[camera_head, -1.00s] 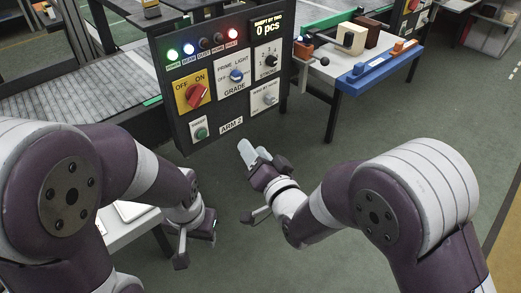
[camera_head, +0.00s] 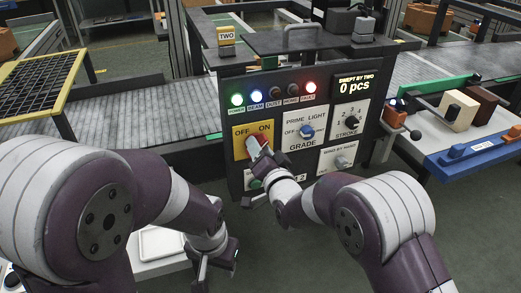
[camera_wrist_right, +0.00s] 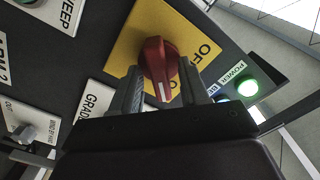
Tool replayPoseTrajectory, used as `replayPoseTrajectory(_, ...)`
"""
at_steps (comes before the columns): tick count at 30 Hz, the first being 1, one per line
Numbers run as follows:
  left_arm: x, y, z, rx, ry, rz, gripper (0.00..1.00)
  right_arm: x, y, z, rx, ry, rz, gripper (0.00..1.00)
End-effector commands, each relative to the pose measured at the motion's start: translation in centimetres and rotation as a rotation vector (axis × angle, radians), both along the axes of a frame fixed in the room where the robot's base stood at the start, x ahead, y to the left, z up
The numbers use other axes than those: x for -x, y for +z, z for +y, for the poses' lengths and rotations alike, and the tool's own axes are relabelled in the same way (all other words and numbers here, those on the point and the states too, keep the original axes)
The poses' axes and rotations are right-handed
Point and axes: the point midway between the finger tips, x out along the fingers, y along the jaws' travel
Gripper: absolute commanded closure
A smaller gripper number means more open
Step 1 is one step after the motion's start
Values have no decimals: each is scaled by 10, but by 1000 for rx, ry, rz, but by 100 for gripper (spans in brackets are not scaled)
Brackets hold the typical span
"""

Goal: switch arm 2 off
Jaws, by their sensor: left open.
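The ARM 2 panel (camera_head: 365,90) stands ahead. Its red rotary switch (camera_wrist_right: 158,62) sits on a yellow OFF/ON plate (camera_head: 240,143). In the right wrist view the switch's white mark points toward the ON side. My right gripper (camera_head: 263,152) is at the switch, with one finger on each side of it in the right wrist view (camera_wrist_right: 162,92). The fingers look apart from the handle, though contact is hard to judge. In the head view the gripper partly covers the switch. My left gripper (camera_head: 217,262) is open and empty, low in front of the panel.
The green POWER lamp (camera_head: 237,99), blue BEAM lamp (camera_head: 256,96) and red FAULT lamp (camera_head: 310,87) are lit. The GRADE knob (camera_head: 306,131) and STROKE knob (camera_head: 351,122) are close right of the switch. A side table (camera_head: 440,130) with blocks stands at right.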

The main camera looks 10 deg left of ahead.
Motion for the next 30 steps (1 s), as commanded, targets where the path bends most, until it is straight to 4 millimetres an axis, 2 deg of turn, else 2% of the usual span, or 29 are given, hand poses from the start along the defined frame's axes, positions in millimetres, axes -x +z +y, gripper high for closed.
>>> replayPoseTrajectory(1,0,0,0,0,0,0,57,0,0,0,0,0,0,68)
replayPoseTrajectory(4,0,0,0,0,0,0,57,0,0,0,0,0,0,100)
replayPoseTrajectory(17,0,-3,0,0,0,0,57,0,0,0,25,-1,-20,100)
replayPoseTrajectory(30,0,-22,0,0,0,0,57,0,0,0,285,-1,-198,100)
